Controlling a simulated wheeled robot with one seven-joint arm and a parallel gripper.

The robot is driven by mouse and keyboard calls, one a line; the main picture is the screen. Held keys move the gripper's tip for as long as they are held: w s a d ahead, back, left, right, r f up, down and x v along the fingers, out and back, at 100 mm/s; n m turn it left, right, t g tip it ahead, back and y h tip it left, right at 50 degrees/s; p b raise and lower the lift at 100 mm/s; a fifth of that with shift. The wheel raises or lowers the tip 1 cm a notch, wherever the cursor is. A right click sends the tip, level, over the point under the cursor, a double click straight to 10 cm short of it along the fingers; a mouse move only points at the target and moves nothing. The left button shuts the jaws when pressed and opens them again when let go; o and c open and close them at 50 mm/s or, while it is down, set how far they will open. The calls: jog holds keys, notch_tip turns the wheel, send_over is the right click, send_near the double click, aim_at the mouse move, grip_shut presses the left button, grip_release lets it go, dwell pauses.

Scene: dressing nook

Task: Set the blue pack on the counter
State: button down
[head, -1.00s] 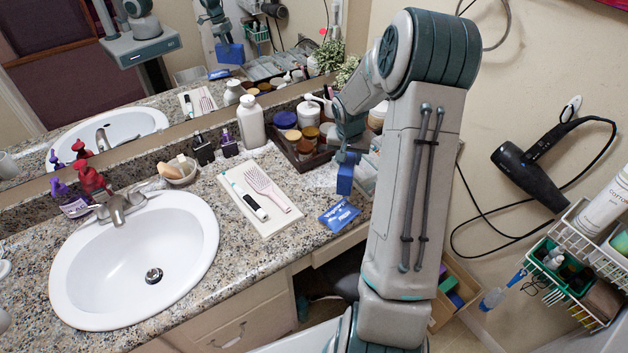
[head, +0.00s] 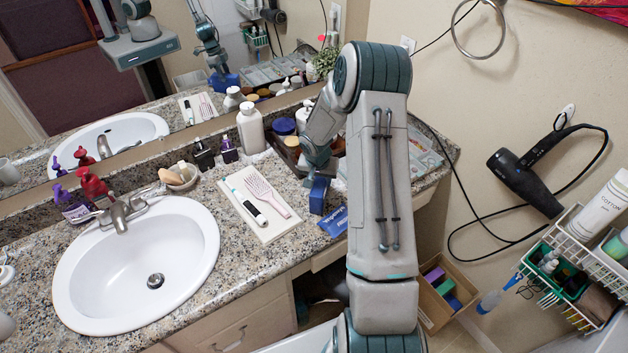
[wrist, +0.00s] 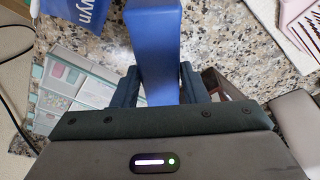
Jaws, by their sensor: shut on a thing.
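The blue pack (head: 318,196) is a plain blue upright block held in my gripper (head: 319,172), over the counter (head: 290,245) between the white tray and a flat blue packet. Its lower end is at or just above the counter surface; I cannot tell whether it touches. In the wrist view the blue pack (wrist: 155,45) stands between the two dark fingers of my gripper (wrist: 160,88), which are shut on it. The speckled counter (wrist: 220,40) shows beyond it. My arm hides part of the counter on the right.
A flat blue packet (head: 334,221) lies close to the right of the held pack. Bottles and jars (head: 283,127) stand behind. The sink (head: 140,255) is further left.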

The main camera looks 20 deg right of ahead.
jog(key=shift+f, duration=0.1)
jog(key=c, duration=0.9)
grip_release()
jog(key=shift+o, duration=0.2)
jog(key=b+v, duration=0.1)
jog(key=v, duration=1.1)
jog(key=s+a+r+n, duration=0.2)
jog(key=s+r, duration=0.4)
jog(key=s+a+r+n, duration=0.1)
jog(key=s+a+r, duration=0.2)
jog(key=s+r, duration=0.35)
jog(key=s+a+r+n+y, duration=0.1)
jog(key=s+a+r+n, duration=0.1)
jog(key=s, duration=0.5)
jog(key=s+a+r+n+t, duration=0.1)
jog(key=s+a+r+n, duration=0.1)
jog(key=s+a, duration=0.3)
jog(key=s, duration=0.3)
jog(key=shift+s+r+y, duration=0.2)
jog(key=shift+r+y, duration=0.1)
jog(key=shift+y, duration=0.1)
